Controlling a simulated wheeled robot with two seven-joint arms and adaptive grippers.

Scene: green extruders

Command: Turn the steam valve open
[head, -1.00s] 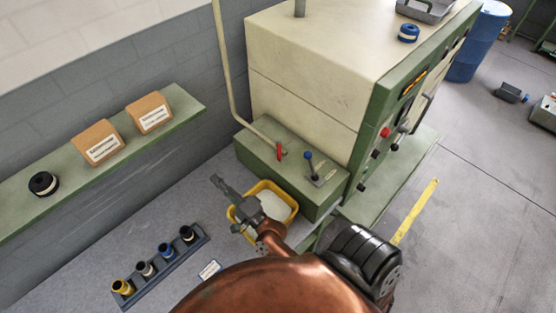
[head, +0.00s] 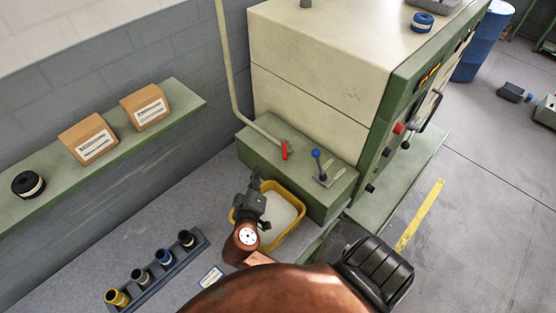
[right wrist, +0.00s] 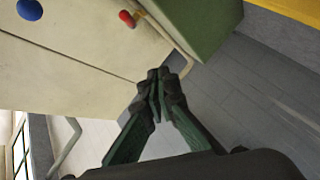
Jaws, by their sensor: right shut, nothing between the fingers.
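A red valve handle (head: 284,150) sits at the foot of a cream pipe (head: 233,90), on the low green box (head: 262,155) in front of the cream machine. The red handle also shows at the top of the right wrist view (right wrist: 128,19). A blue-knobbed lever (head: 317,156) stands on the same box to its right; its blue knob shows in the right wrist view (right wrist: 29,9). My right gripper (head: 256,174) is shut and empty, left of the box and apart from the red handle. Its closed fingers fill the middle of the right wrist view (right wrist: 156,78). My left gripper is out of view.
A yellow bin (head: 293,228) with pale contents stands below the gripper, against the box. A rack (head: 155,270) of several spools lies on the floor at left. A green shelf (head: 188,106) with two cartons (head: 88,138) runs along the wall.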

